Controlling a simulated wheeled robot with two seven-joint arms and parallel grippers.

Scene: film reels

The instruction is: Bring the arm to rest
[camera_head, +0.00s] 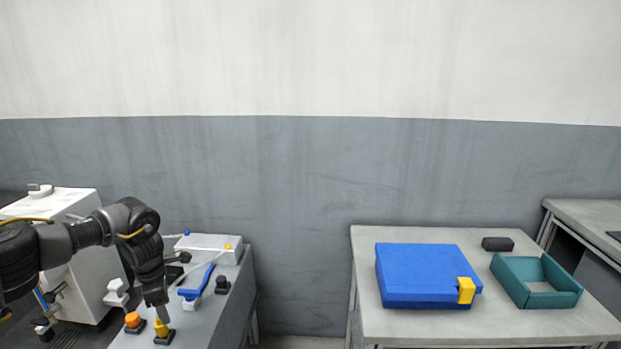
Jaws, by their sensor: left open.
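My left arm comes in from the left and bends down over the grey bench. My left gripper (160,308) points downward and is open. Its fingertips are just above or beside a yellow knob (162,327) on a dark base; whether they touch cannot be told. An orange knob (133,320) on a dark base is just to the left. My right gripper is not in view.
The grey bench (209,327) also bears a blue tool (196,285), a small black block (222,285) and a white box (213,247). A separate table (430,325) at right holds a blue case (420,275), a teal tray (510,279) and a black block (497,244).

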